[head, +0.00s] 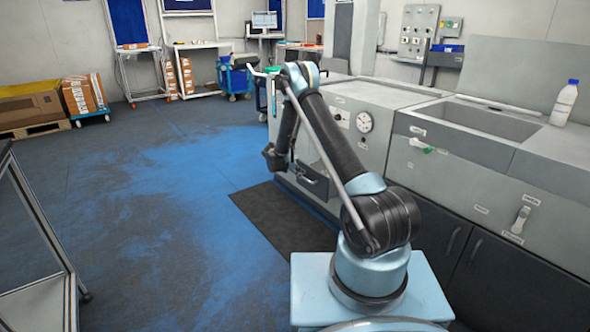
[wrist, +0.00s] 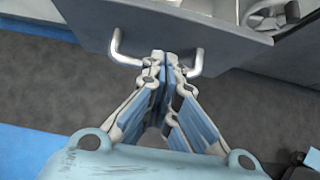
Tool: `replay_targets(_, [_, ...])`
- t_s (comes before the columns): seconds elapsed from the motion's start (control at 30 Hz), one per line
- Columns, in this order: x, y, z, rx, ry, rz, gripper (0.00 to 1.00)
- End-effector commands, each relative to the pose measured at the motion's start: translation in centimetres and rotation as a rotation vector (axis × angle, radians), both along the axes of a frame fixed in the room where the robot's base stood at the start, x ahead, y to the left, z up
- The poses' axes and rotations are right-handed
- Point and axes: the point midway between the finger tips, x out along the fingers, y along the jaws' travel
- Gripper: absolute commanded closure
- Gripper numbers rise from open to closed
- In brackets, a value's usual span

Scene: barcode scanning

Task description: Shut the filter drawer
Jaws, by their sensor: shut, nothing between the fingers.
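The filter drawer shows in the wrist view as a grey front panel (wrist: 85,18) with a pale U-shaped handle (wrist: 119,50). It stands out from the machine; part of its inside with a round, wheel-like part (wrist: 270,15) shows at the upper right. In the head view the drawer (head: 313,183) is low on the grey machine, partly covered by my arm. My gripper (wrist: 167,62) is shut and empty, its fingertips at the middle of the handle, between its two ends. They hide the middle of the handle; I cannot tell whether they touch it.
The grey machine (head: 372,97) has a round gauge (head: 364,122) above the drawer. A sink unit (head: 480,120) with a white bottle (head: 564,103) adjoins it at right. A dark mat (head: 285,222) lies in front. The blue-grey floor to the left is clear, with a metal frame (head: 45,225) at the edge.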

Motion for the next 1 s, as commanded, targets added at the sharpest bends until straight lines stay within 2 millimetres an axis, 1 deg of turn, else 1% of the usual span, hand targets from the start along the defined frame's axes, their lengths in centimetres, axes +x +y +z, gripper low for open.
replay_targets(0.03, [0.5,-0.8,0.2,0.0,-0.001,-0.002,1.0])
replay_targets(0.1, [1.1,-1.5,0.2,0.001,-0.001,-0.001,1.0])
replay_targets(0.2, [1.6,-2.3,0.2,0.0,-0.001,-0.002,1.0])
replay_targets(0.33, [2.1,-2.9,0.2,0.0,0.0,0.0,1.0])
replay_targets(0.77, [2.2,-3.0,0.2,0.0,-0.001,0.001,1.0])
replay_targets(1.0, [2.9,-2.3,0.2,0.0,-0.002,0.018,1.0])
